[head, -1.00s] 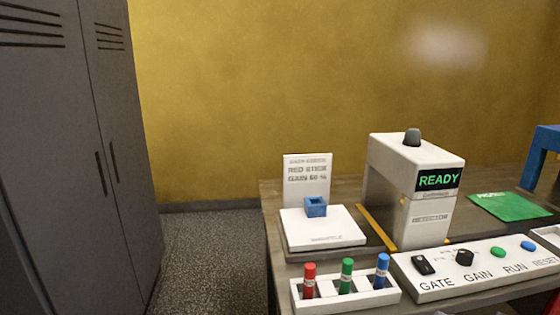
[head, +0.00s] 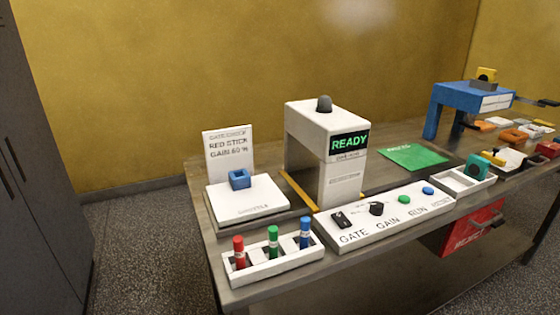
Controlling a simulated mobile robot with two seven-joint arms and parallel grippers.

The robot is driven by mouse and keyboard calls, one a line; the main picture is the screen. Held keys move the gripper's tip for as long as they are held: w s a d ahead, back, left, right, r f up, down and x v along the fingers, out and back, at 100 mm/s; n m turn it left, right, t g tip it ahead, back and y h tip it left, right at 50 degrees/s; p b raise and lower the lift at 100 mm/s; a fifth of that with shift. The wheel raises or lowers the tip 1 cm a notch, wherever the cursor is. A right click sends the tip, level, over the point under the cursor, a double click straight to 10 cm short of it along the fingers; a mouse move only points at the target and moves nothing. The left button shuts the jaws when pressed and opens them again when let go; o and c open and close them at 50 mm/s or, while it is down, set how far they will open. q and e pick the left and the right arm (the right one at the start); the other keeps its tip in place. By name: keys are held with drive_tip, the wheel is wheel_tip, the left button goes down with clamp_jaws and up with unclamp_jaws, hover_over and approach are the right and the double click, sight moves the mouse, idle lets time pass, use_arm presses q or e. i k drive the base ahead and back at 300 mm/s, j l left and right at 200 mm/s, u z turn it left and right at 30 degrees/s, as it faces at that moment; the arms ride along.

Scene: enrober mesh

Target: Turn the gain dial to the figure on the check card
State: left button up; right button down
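The gain dial (head: 376,209) is a black knob on the white control panel (head: 352,238), above the word GAIN. Its pointer setting is too small to read. The check card (head: 229,156) stands upright behind the white plate at the table's left end. It reads RED STICK and GAIN 60 %, the figure being small and slightly blurred. The white detector (head: 340,186) shows READY in green on its display (head: 349,143). Neither of my grippers is in view.
Red, green and blue sticks stand in a white rack (head: 284,267) at the front left. A blue block (head: 239,179) sits on the white plate (head: 252,208). A green mat (head: 414,156), a blue stand (head: 462,95) and a red bin (head: 474,230) are to the right. Grey lockers (head: 30,170) stand left.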

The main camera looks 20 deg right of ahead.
sight(376, 208)
drive_tip(key=z, duration=1.25)
